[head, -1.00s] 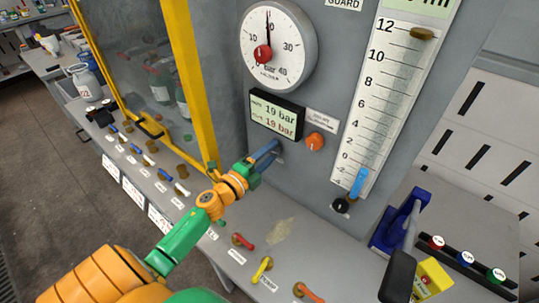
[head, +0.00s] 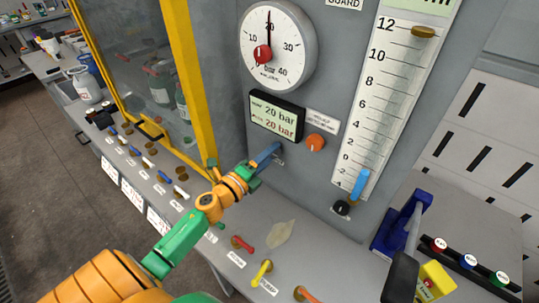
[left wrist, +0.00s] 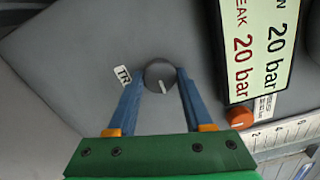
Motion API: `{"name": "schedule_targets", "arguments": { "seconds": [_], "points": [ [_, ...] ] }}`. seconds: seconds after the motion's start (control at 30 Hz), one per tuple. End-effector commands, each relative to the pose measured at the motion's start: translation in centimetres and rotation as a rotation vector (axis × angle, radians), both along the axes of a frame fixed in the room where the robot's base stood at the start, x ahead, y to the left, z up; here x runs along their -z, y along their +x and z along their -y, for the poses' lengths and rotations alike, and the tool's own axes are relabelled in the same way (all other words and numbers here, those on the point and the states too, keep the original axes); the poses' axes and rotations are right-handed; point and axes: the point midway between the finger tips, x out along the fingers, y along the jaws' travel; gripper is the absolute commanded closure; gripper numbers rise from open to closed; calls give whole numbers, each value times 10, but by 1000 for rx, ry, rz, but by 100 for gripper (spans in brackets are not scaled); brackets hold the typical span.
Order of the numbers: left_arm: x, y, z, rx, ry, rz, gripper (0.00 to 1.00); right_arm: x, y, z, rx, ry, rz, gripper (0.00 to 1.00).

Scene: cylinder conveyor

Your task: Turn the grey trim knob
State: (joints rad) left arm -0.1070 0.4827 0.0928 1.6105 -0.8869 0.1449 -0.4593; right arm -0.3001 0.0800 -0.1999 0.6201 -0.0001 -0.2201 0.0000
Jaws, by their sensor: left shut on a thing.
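The grey trim knob (left wrist: 160,75) is a round dial with a white pointer line on the grey wall panel. It shows in the left wrist view between the two blue fingers of my left gripper (head: 273,152), which is shut on it. In the head view the fingers hide most or all of the knob. The display (head: 277,117) above it reads 20 bar on both lines, now and peak. The round gauge (head: 278,45) has its needle pointing almost straight up. My right gripper is not in view.
An orange knob (head: 316,142) sits close by on the right, under the display. A vertical scale (head: 383,110) with a blue marker is farther right. Coloured levers (head: 243,243) line the bench below. A yellow-framed guard (head: 180,60) stands at left.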

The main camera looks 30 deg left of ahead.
Motion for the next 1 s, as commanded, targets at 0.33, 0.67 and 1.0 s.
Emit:
{"name": "schedule_targets", "arguments": {
  "seconds": [0.33, 0.67, 1.0],
  "points": [
    [-1, 0, 0, -1, 0, 1, 19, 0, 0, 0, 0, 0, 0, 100],
    [2, -26, -2, 1, 0, -2, 19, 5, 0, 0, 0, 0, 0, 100],
    [0, -70, -6, -1, 0, 1, 19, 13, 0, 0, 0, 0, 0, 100]
  ]
}}
